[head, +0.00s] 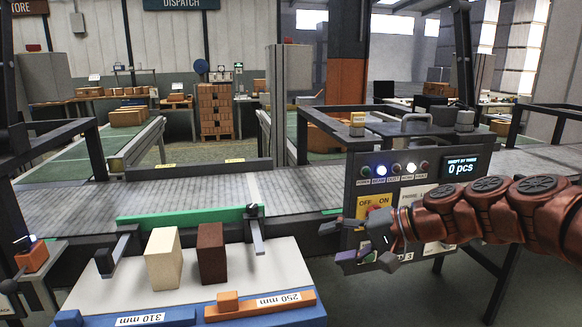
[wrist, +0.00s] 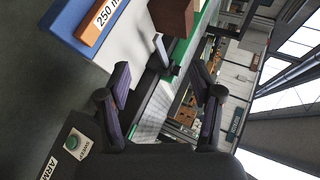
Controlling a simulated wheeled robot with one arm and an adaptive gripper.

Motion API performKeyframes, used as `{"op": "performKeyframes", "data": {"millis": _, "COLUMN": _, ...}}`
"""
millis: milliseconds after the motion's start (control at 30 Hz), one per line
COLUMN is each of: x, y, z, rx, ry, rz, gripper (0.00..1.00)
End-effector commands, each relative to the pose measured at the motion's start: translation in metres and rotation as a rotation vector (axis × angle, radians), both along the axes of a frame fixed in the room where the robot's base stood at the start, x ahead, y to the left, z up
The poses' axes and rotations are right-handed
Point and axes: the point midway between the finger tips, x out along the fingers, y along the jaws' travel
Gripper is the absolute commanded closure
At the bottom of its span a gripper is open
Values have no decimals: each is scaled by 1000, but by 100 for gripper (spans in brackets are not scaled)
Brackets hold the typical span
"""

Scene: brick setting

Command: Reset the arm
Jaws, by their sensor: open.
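My arm, red-brown with black joints, reaches in from the right edge in the head view. My gripper (head: 340,243) is at its left end, in front of the lower part of the control box (head: 455,140). The gripper is open. In the wrist view my gripper (wrist: 168,88) shows two dark fingers spread wide with nothing held between them. It is to the right of the white work board (head: 130,275) and apart from the blocks on it. Part of the control box's yellow ON/OFF plate (head: 372,203) is hidden behind the gripper.
A cream block (head: 163,260) and a dark brown block (head: 212,254) stand on the board. In front lie an orange 250 mm gauge (head: 262,306) and a blue 310 mm gauge (head: 140,318). A roller conveyor (head: 285,195) runs behind. A green button (wrist: 82,142) shows in the wrist view.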

Motion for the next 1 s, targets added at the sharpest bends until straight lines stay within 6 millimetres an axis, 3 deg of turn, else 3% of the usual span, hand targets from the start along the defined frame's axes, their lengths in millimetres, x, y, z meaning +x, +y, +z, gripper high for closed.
{"op": "performKeyframes", "data": {"millis": 33, "x": -25, "y": 14, "z": 16, "rx": -67, "ry": 9, "rz": 53, "gripper": 35}}
{"op": "performKeyframes", "data": {"millis": 100, "x": -58, "y": 27, "z": 13, "rx": -160, "ry": 36, "rz": 117, "gripper": 35}}
{"op": "performKeyframes", "data": {"millis": 267, "x": -128, "y": 33, "z": 8, "rx": -376, "ry": 96, "rz": 228, "gripper": 35}}
{"op": "performKeyframes", "data": {"millis": 433, "x": -198, "y": 10, "z": 3, "rx": -611, "ry": 174, "rz": 301, "gripper": 35}}
{"op": "performKeyframes", "data": {"millis": 600, "x": -262, "y": -33, "z": 2, "rx": -827, "ry": 275, "rz": 334, "gripper": 35}}
{"op": "performKeyframes", "data": {"millis": 800, "x": -309, "y": -76, "z": 6, "rx": -987, "ry": 362, "rz": 331, "gripper": 35}}
{"op": "performKeyframes", "data": {"millis": 1000, "x": -323, "y": -90, "z": 5, "rx": -1033, "ry": 391, "rz": 324, "gripper": 35}}
